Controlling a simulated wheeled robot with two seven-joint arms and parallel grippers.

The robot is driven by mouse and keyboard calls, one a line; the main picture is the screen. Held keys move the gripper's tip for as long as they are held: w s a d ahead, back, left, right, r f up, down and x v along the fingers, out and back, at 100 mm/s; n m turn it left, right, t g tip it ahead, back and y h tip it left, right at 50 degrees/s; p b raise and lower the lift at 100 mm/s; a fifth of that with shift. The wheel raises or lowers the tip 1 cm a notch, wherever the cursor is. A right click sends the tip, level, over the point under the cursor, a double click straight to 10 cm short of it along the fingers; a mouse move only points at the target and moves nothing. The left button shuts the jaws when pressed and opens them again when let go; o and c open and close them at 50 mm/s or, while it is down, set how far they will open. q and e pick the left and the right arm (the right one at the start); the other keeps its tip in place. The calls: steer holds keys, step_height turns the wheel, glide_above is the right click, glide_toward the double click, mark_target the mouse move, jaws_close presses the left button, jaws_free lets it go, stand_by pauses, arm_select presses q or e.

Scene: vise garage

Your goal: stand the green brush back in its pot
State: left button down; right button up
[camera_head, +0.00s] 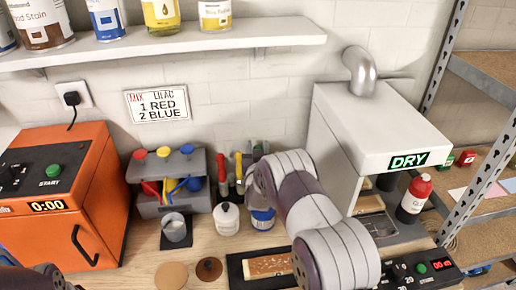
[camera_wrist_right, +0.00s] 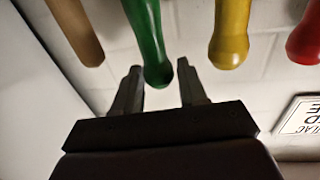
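The green brush (camera_wrist_right: 150,40) shows in the right wrist view as a thick green handle with a rounded end; its bristles are out of view. My right gripper (camera_wrist_right: 160,80) is open, its two fingers on either side of the handle's end, with a visible gap on the right side. I cannot make out the green brush's pot. My left gripper is not in view.
Yellow (camera_wrist_right: 230,30) and red (camera_wrist_right: 305,40) handles and a wooden one (camera_wrist_right: 78,30) stand beside the green one. A white bottle (camera_head: 226,218) and a blue-banded can (camera_head: 262,220) stand in front. An orange oven (camera_head: 95,170) is left, a white dryer (camera_head: 335,140) right.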

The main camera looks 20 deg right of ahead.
steer(key=shift+o, duration=0.9)
steer(key=shift+s+a, duration=0.15)
steer(key=shift+s, duration=0.1)
steer(key=b+v, duration=0.3)
steer(key=v, duration=0.9)
